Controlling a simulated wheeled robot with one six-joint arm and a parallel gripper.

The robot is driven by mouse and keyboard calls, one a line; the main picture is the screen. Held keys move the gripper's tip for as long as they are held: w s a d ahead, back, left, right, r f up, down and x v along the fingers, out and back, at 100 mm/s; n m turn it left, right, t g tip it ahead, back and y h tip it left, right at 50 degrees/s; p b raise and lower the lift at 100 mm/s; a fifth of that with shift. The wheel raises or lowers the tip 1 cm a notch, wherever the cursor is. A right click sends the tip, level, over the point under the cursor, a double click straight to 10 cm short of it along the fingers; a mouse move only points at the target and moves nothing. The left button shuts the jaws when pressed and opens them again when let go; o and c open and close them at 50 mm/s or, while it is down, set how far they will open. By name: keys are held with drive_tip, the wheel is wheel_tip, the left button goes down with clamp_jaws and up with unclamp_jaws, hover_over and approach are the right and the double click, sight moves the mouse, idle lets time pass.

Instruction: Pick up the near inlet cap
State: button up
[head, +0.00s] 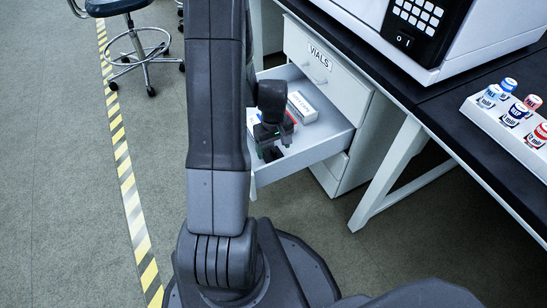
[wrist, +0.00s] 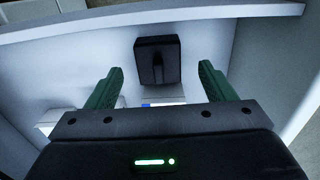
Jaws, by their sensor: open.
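A black square piece with a raised ridge (wrist: 157,60), perhaps the inlet cap, lies on the white floor of an open drawer (head: 325,142). In the wrist view it sits between and just beyond my gripper's two green fingers. My gripper (wrist: 160,72) is open, with nothing held between the fingers. In the head view my gripper (head: 277,146) hangs over or inside the open drawer, and I cannot make out the black piece there. No second cap can be told apart.
The drawer also holds a white labelled box (head: 301,106) and something red beside my gripper. The drawer walls (wrist: 170,17) rise around the space. A closed drawer marked VIALS (head: 322,62) is above. A rack of vials (head: 510,130) stands on the black bench.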

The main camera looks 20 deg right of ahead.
sight(274, 149)
drive_tip(key=f, duration=0.1)
drive_tip(key=f+b, duration=0.1)
drive_tip(key=f, duration=0.1)
drive_tip(key=f+b, duration=0.1)
drive_tip(key=shift+w+d+f, duration=0.1)
drive_tip(key=shift+w+f, duration=0.15)
drive_tip(key=shift+f, duration=0.15)
drive_tip(key=c, duration=1.1)
